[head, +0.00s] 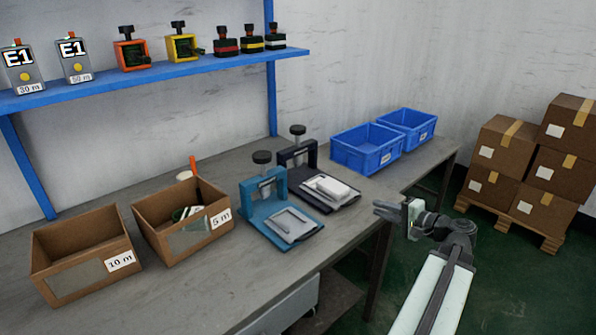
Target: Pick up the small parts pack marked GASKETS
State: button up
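No label reading GASKETS can be made out in the head view, so I cannot tell which thing is that pack. My gripper (384,210) is at the end of my arm, to the right of the bench edge and below the blue bins in the picture. Its dark fingers point left, and they are too small to tell whether they are open or shut. No pack can be made out between them.
The bench (372,192) carries a 10 m box (84,278), a 5 m box (192,240) with items inside, a teal press (266,187), a dark press (299,153) and blue bins (366,160). A blue shelf (200,68) is above. Cartons (497,140) stand at right.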

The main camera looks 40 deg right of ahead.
aim_at(338, 191)
jog(key=k, duration=1)
